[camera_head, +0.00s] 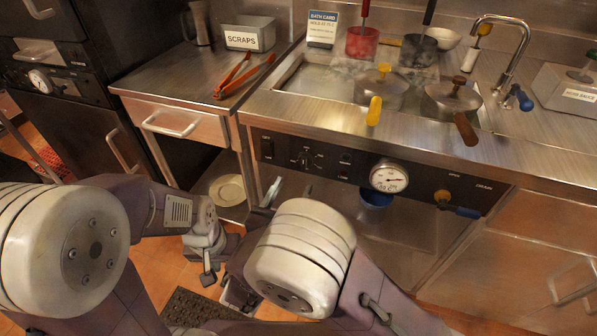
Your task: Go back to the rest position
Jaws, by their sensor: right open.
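My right gripper (250,245) is low in front of the counter, partly hidden behind its own pale arm joint. Its jaws are apart and nothing shows between them. My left gripper (207,268) hangs low at the end of the arm from the left, close beside the right one. Its fingers are small and partly hidden, so its opening is unclear. Both grippers are below the counter top, away from the pots and tongs.
Red-handled tongs (243,76) lie on the left counter near the SCRAPS bin (249,34). The steel bath counter (330,122) holds lidded pots (452,98), a red pot (362,43) and a tap (512,40). A dial (389,177) and knobs face me. A plate (228,190) sits on the lower shelf.

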